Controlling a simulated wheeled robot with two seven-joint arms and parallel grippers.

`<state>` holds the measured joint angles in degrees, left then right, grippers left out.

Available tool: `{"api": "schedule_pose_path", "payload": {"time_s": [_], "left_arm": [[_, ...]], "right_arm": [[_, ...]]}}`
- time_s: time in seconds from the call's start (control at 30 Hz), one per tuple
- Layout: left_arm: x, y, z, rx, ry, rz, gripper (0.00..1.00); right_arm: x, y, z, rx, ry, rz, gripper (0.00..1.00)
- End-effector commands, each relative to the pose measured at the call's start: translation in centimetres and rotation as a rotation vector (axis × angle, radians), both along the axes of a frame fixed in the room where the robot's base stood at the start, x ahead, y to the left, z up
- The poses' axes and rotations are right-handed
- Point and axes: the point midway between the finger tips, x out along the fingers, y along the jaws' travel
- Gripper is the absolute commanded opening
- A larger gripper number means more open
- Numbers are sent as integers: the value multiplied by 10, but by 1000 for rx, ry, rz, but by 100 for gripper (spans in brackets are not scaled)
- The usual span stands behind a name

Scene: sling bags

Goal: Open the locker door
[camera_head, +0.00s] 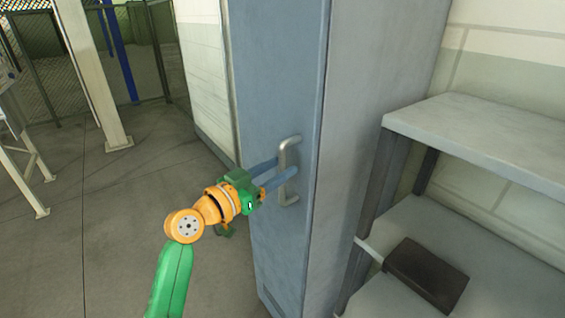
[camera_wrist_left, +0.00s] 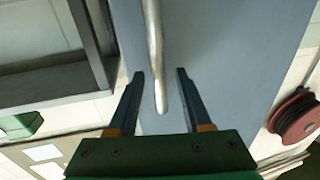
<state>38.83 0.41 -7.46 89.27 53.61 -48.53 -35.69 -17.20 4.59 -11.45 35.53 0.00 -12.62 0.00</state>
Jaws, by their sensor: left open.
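The tall blue locker door (camera_head: 272,80) stands in the middle of the head view and looks shut. Its metal bar handle (camera_head: 289,150) is upright near the door's right edge. My left gripper (camera_head: 287,166) reaches in from the left at the handle's height, with its fingers open. In the left wrist view, the handle (camera_wrist_left: 154,45) runs down between the two spread fingers of the gripper (camera_wrist_left: 159,74), with a gap on each side. The door (camera_wrist_left: 220,40) fills the background there. My right gripper is not in view.
A grey shelf unit (camera_head: 480,135) stands right of the locker, with a dark flat item (camera_head: 427,274) on its lower board. Open floor (camera_head: 110,220) lies left of the door. A red reel (camera_wrist_left: 295,116) shows at right in the wrist view.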

Motion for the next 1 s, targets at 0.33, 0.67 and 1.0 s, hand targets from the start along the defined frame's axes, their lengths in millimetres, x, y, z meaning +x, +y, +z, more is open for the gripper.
{"api": "schedule_pose_path", "payload": {"time_s": [0.33,0.67,1.0], "left_arm": [[11,-10,-2,2,1,2,50],[10,-10,-2,1,1,2,0],[10,-10,-2,2,2,2,0]], "right_arm": [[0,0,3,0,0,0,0],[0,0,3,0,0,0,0],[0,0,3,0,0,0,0]]}}
